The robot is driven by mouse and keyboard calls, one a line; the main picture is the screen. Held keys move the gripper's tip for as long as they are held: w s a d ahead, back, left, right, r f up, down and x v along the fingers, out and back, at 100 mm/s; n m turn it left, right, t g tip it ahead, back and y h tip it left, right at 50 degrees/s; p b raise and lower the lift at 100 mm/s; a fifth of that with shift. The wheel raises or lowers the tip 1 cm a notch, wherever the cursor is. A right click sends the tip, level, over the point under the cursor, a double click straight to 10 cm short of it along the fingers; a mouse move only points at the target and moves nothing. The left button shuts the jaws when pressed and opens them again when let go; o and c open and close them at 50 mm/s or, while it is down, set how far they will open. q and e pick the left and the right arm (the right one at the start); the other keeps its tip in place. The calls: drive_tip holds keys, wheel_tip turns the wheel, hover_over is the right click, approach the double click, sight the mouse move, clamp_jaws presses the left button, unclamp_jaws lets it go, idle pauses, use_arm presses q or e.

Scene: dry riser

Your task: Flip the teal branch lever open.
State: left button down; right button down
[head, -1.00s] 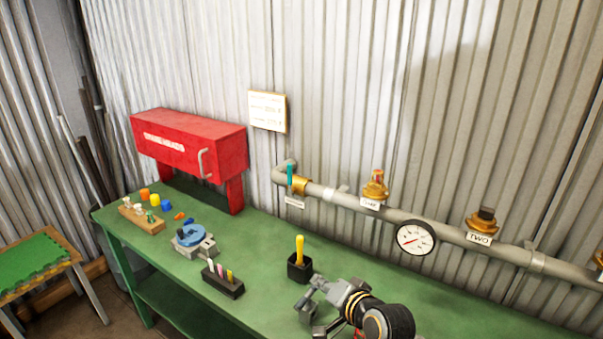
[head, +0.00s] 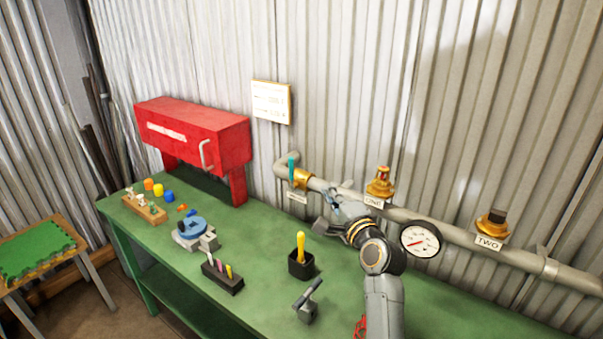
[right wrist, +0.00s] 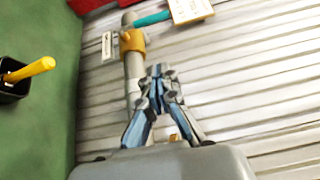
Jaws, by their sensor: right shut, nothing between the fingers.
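The teal lever (head: 291,168) stands upright on a brass valve (head: 302,178) near the left end of the grey wall pipe. In the right wrist view the teal lever (right wrist: 152,18) is at the top, beside the brass valve (right wrist: 132,41). My right gripper (head: 334,200) is in front of the pipe, to the right of the lever and apart from it. In the right wrist view its fingertips (right wrist: 157,72) are together, with nothing between them. My left gripper is not in view.
A pressure gauge (head: 420,240) and brass outlets (head: 380,184) sit along the pipe to the right. A red cabinet (head: 195,138) stands at left. The green bench (head: 255,225) holds a black cup (head: 301,265), a pen block (head: 222,278) and a grey stand (head: 307,304).

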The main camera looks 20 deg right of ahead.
drive_tip(key=p, duration=0.1)
approach(291, 173)
drive_tip(key=w+d+r, duration=0.2)
drive_tip(key=w+d, duration=0.2)
drive_tip(key=shift+w+a+f+p, duration=0.15)
drive_tip(key=shift+w+a+p, duration=0.25)
drive_tip(key=shift+w+a, duration=0.3)
drive_tip(key=shift+w+a+f+p, duration=0.2)
drive_tip(key=shift+w+a+p, duration=0.2)
drive_tip(key=shift+w+a, duration=0.35)
drive_tip(key=shift+d, duration=0.1)
